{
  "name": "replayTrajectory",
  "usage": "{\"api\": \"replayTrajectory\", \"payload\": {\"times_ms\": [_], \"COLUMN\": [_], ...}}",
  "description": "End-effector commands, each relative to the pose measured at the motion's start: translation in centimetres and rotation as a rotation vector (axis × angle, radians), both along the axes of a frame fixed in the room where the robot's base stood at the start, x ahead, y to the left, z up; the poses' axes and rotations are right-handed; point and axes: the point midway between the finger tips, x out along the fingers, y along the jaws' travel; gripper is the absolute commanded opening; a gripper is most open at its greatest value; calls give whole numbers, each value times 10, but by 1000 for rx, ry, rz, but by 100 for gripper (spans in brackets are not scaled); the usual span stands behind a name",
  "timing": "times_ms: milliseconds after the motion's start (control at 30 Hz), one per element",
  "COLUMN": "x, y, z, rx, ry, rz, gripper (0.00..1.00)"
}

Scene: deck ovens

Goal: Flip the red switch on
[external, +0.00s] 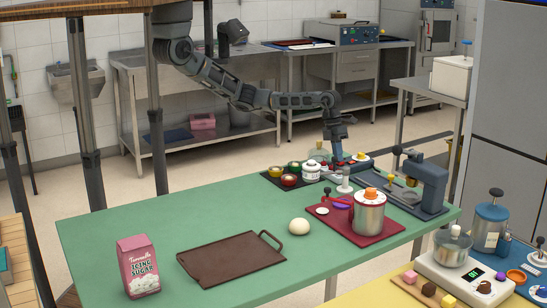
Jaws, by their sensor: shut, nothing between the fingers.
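My gripper (338,155) points down over the far edge of the green table, among small items at the back. The gripper is small in this view, and its fingers look closed with nothing held. I cannot tell whether my gripper touches the device.
The green table (120,228) holds a pink icing sugar box (138,265), a brown tray (225,260), a white ball (299,227) and a steel pot (369,215) on a red tray. A dark tray with bowls (290,181) is left of my gripper; a grey press (432,180) is right.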

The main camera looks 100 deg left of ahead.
Motion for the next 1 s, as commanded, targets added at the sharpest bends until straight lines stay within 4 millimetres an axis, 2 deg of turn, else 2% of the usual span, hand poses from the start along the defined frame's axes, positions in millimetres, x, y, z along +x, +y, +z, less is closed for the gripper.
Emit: {"api": "replayTrajectory", "payload": {"times_ms": [33, 300, 467, 800, 1000], "x": [-4, -5, -7, -22, -33], "y": [4, 5, 8, 22, 32], "z": [-5, -6, 4, 73, 107], "rx": [5, 7, 7, 2, 1], "ry": [15, 17, 16, 4, 3], "rz": [5, 7, 7, 3, 2], "gripper": [0, 0, 0, 0, 0]}}
